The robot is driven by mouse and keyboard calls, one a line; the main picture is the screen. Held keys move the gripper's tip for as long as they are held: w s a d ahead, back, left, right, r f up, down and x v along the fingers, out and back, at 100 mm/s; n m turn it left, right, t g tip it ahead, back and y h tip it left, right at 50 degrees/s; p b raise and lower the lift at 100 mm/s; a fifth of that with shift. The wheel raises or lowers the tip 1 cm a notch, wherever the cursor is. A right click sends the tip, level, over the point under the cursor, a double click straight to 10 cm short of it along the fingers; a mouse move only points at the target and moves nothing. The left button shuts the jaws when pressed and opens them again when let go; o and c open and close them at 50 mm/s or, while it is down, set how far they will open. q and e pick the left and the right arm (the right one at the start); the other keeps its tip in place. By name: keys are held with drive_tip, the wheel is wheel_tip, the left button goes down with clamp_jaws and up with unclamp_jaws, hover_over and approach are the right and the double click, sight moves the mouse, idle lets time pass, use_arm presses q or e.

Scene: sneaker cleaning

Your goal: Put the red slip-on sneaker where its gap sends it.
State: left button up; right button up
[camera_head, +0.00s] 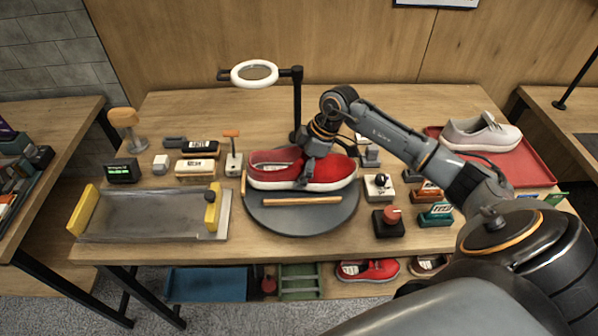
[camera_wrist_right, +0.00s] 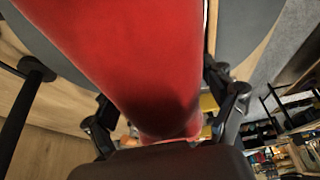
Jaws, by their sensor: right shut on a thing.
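The red slip-on sneaker (camera_head: 276,167), with its white sole, is over the rear half of the round grey turntable (camera_head: 300,222), toe to the right. I cannot tell whether its sole touches the turntable. My right gripper (camera_head: 312,172) comes down from above and is shut on the sneaker near its middle. In the right wrist view the red upper (camera_wrist_right: 135,50) fills the space between the fingers (camera_wrist_right: 165,110). A light wooden strip (camera_head: 302,201) lies on the turntable in front of the sneaker. My left gripper is not in view.
A ring lamp (camera_head: 254,74) stands behind the turntable. A clear-fronted tray with yellow ends (camera_head: 88,210) is at left. A white sneaker (camera_head: 480,132) sits on a red tray (camera_head: 520,172) at right. Below are a blue bin (camera_head: 207,284), a green crate (camera_head: 300,281) and another red shoe (camera_head: 368,270).

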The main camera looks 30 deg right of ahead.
wheel_tip(320, 180, down, 2)
drive_tip(key=shift+a+p, duration=0.1)
drive_tip(key=shift+p, duration=0.2)
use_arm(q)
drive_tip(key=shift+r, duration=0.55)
use_arm(e)
drive_tip(key=shift+f, duration=0.1)
drive_tip(key=shift+f, duration=0.1)
drive_tip(key=o, duration=1.3)
drive_tip(key=b+v, duration=0.2)
drive_tip(key=v, duration=1)
drive_tip(key=shift+s+a, duration=0.1)
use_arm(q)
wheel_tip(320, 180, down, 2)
